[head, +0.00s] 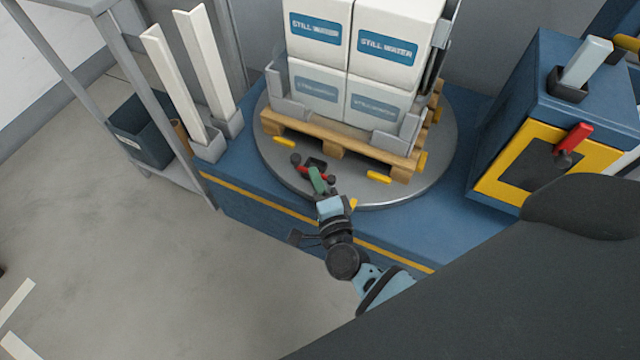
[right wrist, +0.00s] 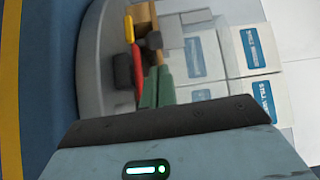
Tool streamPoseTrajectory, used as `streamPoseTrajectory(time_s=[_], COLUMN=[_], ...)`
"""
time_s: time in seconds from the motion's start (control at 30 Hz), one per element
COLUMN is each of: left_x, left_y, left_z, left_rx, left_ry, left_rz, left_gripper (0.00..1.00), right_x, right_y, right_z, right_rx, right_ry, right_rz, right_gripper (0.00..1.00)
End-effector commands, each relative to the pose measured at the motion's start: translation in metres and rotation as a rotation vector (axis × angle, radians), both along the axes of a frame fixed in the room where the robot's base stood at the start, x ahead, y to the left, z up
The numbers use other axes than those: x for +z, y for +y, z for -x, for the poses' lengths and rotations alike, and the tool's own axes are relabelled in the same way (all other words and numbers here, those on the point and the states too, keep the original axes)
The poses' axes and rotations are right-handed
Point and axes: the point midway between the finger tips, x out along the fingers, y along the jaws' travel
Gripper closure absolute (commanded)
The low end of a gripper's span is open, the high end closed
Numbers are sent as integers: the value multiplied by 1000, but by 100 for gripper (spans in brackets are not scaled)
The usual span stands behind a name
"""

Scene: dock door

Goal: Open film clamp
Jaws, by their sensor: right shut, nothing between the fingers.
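The film clamp (head: 298,161) sits low at the front of the round grey turntable (head: 270,165), in front of the pallet. It has a red bar with dark knobs and a black block. In the right wrist view the clamp's red bar (right wrist: 137,72) lies just beyond the fingers. My right gripper (head: 316,174) has green fingers, shut and empty, with their tips at the clamp. In the right wrist view its green fingers (right wrist: 157,84) lie side by side, close to the red bar. I cannot tell if they touch it. My left gripper is out of view.
White cartons (head: 385,45) marked "STILL WATER" stand on a wooden pallet (head: 345,140) on the turntable. A blue cabinet (head: 575,80) with a red lever (head: 574,138) stands at right. Two white posts (head: 210,60) and a dark bin (head: 140,130) are at left. Floor at left front is clear.

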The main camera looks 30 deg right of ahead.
Motion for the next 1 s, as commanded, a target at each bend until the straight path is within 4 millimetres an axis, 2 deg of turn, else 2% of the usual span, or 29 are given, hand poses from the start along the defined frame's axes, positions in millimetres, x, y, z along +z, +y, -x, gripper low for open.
streamPoseTrajectory(time_s=[0.03,0.2,0.4,1.0], left_x=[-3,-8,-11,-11], left_y=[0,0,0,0], left_z=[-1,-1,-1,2], left_rx=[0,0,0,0], left_ry=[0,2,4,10], left_rz=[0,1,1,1], left_gripper=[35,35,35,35], right_x=[-1,0,0,1], right_y=[-2,-5,-7,-13], right_z=[-10,-34,-49,-48], right_rx=[-1,0,0,17], right_ry=[-1,-1,0,0], right_rz=[0,1,0,1], right_gripper=[100,100,100,100])
